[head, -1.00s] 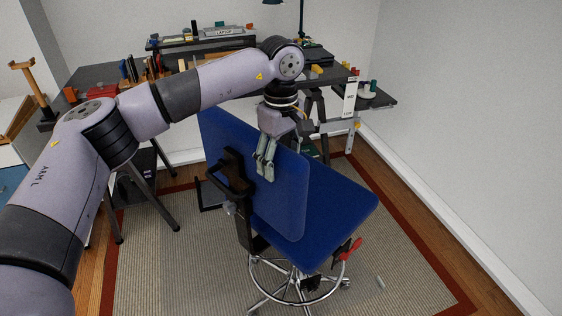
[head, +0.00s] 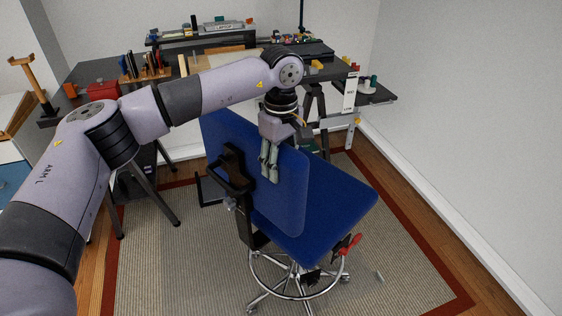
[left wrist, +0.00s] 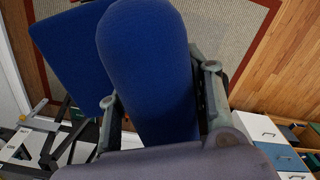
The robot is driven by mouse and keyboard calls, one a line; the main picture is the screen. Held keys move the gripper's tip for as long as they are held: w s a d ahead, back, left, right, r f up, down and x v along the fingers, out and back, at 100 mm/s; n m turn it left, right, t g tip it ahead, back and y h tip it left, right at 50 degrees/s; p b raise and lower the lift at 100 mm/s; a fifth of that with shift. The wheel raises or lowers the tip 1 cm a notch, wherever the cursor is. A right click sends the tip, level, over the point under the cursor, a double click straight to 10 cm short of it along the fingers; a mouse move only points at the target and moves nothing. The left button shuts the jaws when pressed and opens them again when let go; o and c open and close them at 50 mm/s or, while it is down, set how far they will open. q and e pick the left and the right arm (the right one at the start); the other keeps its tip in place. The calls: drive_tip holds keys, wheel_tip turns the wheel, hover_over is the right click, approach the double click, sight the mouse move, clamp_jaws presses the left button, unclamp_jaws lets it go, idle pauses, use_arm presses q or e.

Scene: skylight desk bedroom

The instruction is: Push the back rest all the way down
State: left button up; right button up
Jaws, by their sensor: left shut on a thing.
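The blue back rest (head: 232,141) of the desk chair stands tilted over the blue seat (head: 340,206), with a black bracket (head: 229,170) on its rear face. My left gripper (head: 270,172) comes down from above and is shut on the upper part of the back rest. In the left wrist view, the back rest (left wrist: 147,60) runs between the two fingers of my left gripper (left wrist: 155,105). The seat also shows there behind it (left wrist: 72,50). My right gripper does not show.
The chair's wheeled base (head: 292,280) stands on a beige rug (head: 400,250) with a red border. A red lever (head: 349,243) sticks out by the seat. A desk (head: 105,85) with tools is behind, a white wall (head: 470,120) at right.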

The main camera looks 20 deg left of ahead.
use_arm(q)
clamp_jaws()
wheel_tip(320, 180, down, 5)
drive_tip(key=b, duration=0.4)
drive_tip(key=shift+f+b, duration=0.2)
drive_tip(key=shift+b, duration=0.15)
drive_tip(key=shift+f, duration=0.2)
drive_tip(key=shift+s, duration=0.25)
drive_tip(key=shift+o, duration=1.8)
unclamp_jaws()
drive_tip(key=shift+f, duration=0.1)
drive_tip(key=shift+o, duration=1.2)
drive_tip(key=shift+w, duration=0.2)
drive_tip(key=shift+o, duration=0.9)
drive_tip(key=shift+r, duration=0.2)
